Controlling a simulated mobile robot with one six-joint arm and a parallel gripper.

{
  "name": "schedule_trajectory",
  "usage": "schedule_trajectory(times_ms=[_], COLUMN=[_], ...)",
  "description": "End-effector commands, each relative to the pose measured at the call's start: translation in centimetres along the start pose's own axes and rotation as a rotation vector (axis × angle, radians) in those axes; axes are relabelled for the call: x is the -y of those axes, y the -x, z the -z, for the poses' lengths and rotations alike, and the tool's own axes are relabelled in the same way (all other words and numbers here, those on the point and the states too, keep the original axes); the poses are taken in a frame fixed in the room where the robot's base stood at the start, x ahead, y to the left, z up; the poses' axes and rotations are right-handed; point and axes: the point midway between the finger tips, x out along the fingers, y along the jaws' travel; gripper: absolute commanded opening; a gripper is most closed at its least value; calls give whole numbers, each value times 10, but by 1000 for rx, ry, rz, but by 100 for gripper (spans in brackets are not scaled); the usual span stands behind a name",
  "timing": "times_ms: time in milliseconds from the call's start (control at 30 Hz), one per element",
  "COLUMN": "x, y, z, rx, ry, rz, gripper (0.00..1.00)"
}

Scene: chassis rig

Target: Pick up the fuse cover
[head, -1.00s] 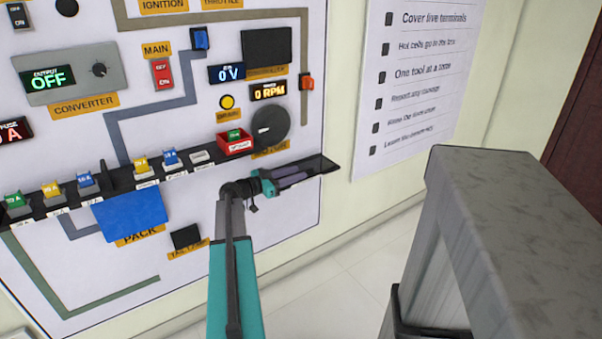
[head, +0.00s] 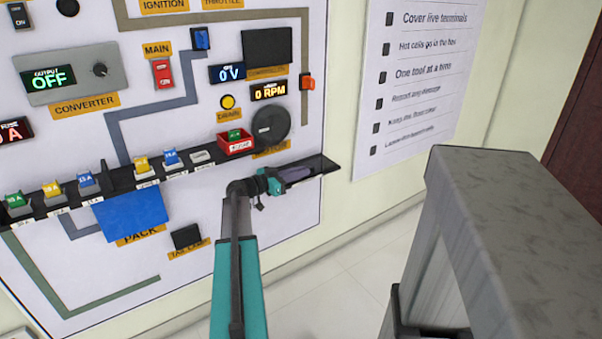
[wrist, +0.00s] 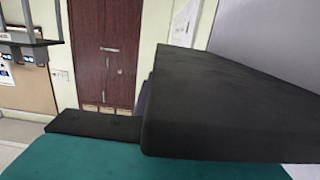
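A small pale grey piece (head: 202,157) lies on the black shelf between a blue fuse and the red tray. It may be the fuse cover, but its label is too small to read. My gripper (head: 296,174) is in front of the right end of the shelf, to the right of and below that piece. Its fingers are small and partly hidden in the head view. The wrist view shows dark finger parts (wrist: 215,110) and a teal body close up, with no fuse cover visible. I cannot tell how far the fingers are apart.
The black shelf (head: 120,178) carries several coloured fuses, an upright black divider and the red tray (head: 236,147) with a green fuse. A blue pack (head: 130,213) sits below it. A grey bench-like structure (head: 490,200) stands at right. Clear floor shows between.

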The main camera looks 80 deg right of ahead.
Motion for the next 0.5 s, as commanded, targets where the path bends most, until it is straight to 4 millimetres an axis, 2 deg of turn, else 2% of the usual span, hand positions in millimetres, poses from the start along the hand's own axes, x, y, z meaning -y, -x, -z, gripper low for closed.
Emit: schedule_trajectory(times_ms=[500], x=[0], y=[0], z=[5], rx=[-1], ry=[-1], rz=[-1], gripper=[0])
